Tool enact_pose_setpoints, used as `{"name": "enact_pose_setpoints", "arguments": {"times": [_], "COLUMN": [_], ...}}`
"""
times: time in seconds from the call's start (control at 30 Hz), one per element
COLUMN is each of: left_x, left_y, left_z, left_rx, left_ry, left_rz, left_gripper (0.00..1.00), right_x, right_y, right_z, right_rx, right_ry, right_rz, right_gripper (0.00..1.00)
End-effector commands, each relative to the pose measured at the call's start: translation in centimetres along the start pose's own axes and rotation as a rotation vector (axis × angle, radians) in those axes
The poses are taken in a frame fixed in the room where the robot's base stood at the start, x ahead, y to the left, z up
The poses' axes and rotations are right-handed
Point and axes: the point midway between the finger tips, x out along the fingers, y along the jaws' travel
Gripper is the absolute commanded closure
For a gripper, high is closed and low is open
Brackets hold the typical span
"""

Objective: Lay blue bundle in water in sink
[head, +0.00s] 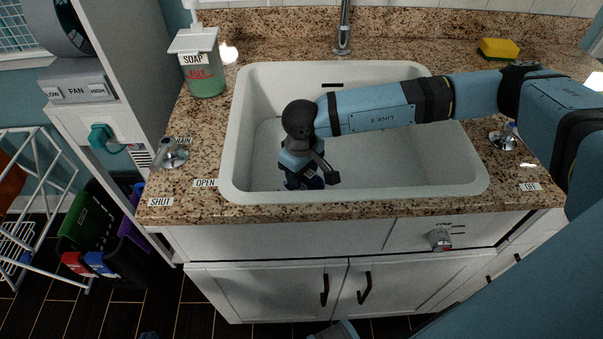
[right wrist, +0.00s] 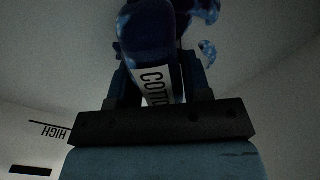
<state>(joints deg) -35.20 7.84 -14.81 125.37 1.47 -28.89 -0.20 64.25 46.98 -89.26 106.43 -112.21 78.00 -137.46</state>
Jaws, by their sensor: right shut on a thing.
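The white sink basin (head: 420,165) is set in the counter. Whether it holds water, and how deep, is hard to tell. My right gripper (head: 312,172) reaches down inside the basin, left of its middle, near the front wall. It is shut on the dark blue bundle (head: 291,183), which is mostly hidden by the gripper in the head view. In the right wrist view the blue bundle (right wrist: 150,35) sits between the fingers, with a white label reading "COTTO". Whether the bundle touches the basin floor cannot be told. My left gripper is not clearly in view.
The faucet (head: 343,30) stands behind the basin. A soap dispenser (head: 203,70) and a drain knob (head: 172,153) are on the left counter. Another knob (head: 503,137) and a yellow sponge (head: 498,49) are on the right. The basin's right half is empty.

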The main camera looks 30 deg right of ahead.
Motion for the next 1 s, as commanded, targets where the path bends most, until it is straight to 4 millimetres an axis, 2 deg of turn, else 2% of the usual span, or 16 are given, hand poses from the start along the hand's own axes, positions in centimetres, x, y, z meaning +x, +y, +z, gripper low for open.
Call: {"name": "enact_pose_setpoints", "arguments": {"times": [0.17, 0.37, 0.4, 0.47, 0.5, 0.73, 0.87, 1.0], "left_x": [-0.1, 0.2, 0.1, 0.1, 0.1, 0.0, -0.1, -0.1], "left_y": [0.0, 0.0, 0.1, 0.1, 0.1, 0.1, 0.1, 0.0], "left_z": [-0.4, 0.1, 0.0, 0.0, 0.0, 0.0, -0.2, -0.1], "left_rx": [0.000, -0.001, -0.001, -0.001, -0.001, -0.001, 0.000, 0.002], "left_ry": [0.007, 0.005, 0.005, 0.004, 0.004, 0.004, 0.001, -0.006], "left_rz": [0.001, 0.002, 0.002, 0.003, 0.003, 0.003, 0.001, 0.000], "left_gripper": [1.00, 1.00, 1.00, 1.00, 1.00, 1.00, 1.00, 1.00], "right_x": [0.1, 0.6, 0.4, 0.3, 0.3, 0.3, -0.4, -2.9], "right_y": [0.0, 0.0, 0.0, 0.0, 0.0, 0.0, 0.0, 0.0], "right_z": [0.0, 0.0, -0.1, 0.0, 0.0, -0.1, -0.1, -0.1], "right_rx": [0.000, 0.000, 0.000, 0.000, 0.000, 0.000, 0.000, -0.001], "right_ry": [0.002, 0.002, 0.002, 0.002, 0.002, 0.002, 0.003, 0.006], "right_rz": [0.000, 0.000, 0.000, 0.000, 0.000, 0.000, 0.000, 0.000], "right_gripper": [0.80, 0.80, 0.46, 0.33, 0.30, 0.30, 0.30, 0.30]}}
